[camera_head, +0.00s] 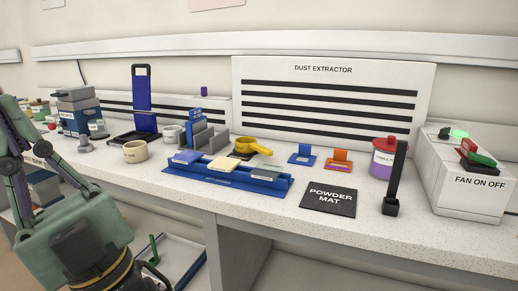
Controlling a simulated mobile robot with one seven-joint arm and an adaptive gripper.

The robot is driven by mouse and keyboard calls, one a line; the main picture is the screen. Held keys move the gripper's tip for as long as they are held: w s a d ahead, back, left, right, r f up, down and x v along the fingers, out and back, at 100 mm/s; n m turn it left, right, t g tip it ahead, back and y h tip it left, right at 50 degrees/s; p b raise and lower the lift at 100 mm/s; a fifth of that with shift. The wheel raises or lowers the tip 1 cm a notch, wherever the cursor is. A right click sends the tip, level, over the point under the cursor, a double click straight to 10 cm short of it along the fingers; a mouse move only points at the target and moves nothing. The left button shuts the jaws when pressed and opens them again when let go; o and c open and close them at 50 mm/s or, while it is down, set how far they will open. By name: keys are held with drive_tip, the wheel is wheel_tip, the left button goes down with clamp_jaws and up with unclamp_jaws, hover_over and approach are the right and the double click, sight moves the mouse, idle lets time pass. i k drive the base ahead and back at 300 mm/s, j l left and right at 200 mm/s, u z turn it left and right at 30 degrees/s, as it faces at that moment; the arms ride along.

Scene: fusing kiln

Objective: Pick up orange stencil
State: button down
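The orange stencil (337,160) lies on the white speckled worktop, right of centre. It has a flat orange base and a raised orange tab at its back. A similar blue stencil (302,156) lies just to its left. My gripper (24,140) is at the far left, in front of the bench and well away from the orange stencil. Its green body and dark finger linkages show, but the left edge cuts part of it off. I cannot tell whether the fingers are open or shut. I see nothing held in them.
A black powder mat (329,199) lies in front of the orange stencil. A red-lidded jar (382,163) and a black upright post (396,180) stand to its right. A yellow scoop (252,146) and a blue rack (227,181) are to its left. The dust extractor (331,109) stands behind.

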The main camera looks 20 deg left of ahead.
sight(339, 157)
drive_tip(key=j+z, duration=0.25)
drive_tip(key=z, duration=0.25)
drive_tip(key=j+z, duration=0.3)
drive_tip(key=z, duration=0.15)
drive_tip(key=k+j+z, duration=0.15)
drive_tip(key=j, duration=0.2)
drive_tip(key=k+j+z, duration=0.15)
drive_tip(key=j, duration=0.25)
drive_tip(key=k+j+z, duration=0.15)
drive_tip(key=j, duration=0.2)
drive_tip(key=k+j, duration=0.15)
drive_tip(key=j, duration=0.2)
drive_tip(key=k+j, duration=0.1)
drive_tip(key=j, duration=0.2)
drive_tip(key=k+j, duration=0.15)
drive_tip(key=j, duration=0.2)
drive_tip(key=i+j, duration=0.3)
drive_tip(key=i, duration=0.15)
drive_tip(key=i+j, duration=0.25)
drive_tip(key=i, duration=0.2)
